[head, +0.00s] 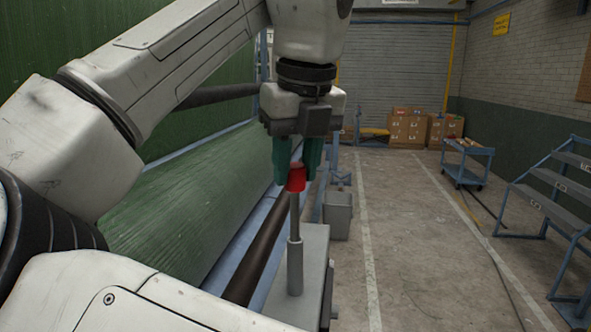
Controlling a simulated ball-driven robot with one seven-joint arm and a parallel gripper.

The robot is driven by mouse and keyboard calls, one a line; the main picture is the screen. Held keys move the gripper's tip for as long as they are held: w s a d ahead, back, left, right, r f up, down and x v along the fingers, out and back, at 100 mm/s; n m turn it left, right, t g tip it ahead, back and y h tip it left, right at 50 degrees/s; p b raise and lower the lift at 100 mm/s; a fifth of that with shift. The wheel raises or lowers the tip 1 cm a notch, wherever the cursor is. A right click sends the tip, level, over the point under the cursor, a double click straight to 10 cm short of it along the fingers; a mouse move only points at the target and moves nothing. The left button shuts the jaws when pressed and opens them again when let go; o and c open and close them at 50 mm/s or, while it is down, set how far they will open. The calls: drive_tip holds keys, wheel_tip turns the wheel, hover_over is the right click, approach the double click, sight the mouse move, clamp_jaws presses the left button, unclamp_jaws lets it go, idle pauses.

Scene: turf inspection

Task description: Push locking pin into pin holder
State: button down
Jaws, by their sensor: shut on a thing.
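The locking pin (296,180) has a red head and a thin grey shaft pointing down. My gripper (296,172) is shut on the red head, with its green fingers on either side of it. The pin is upright. Its shaft meets the top of the pin holder (295,268), a grey upright tube on a grey block (312,265). A length of shaft shows between the red head and the tube. How deep the shaft sits inside the tube is hidden.
Green turf (190,190) on a large roll and slope fills the left, with a dark bar (258,250) beside the holder. A grey bin (338,215) stands behind. A blue cart (468,162) and steps (555,190) stand right.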

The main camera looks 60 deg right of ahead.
sight(297, 191)
drive_tip(key=shift+w+v, duration=0.15)
drive_tip(key=shift+v, duration=0.55)
drive_tip(key=shift+w+v, duration=0.1)
drive_tip(key=shift+v, duration=0.6)
drive_tip(key=shift+s+a+f+b+x, duration=0.2)
drive_tip(key=shift+b+x, duration=0.25)
drive_tip(key=shift+x, duration=0.95)
drive_tip(key=shift+s+a+r+b+x, duration=0.1)
drive_tip(key=shift+s+b+x, duration=0.3)
drive_tip(key=shift+x, duration=1)
drive_tip(key=shift+s+a+f+b+x, duration=0.15)
drive_tip(key=shift+b+x, duration=0.35)
drive_tip(key=shift+x, duration=0.85)
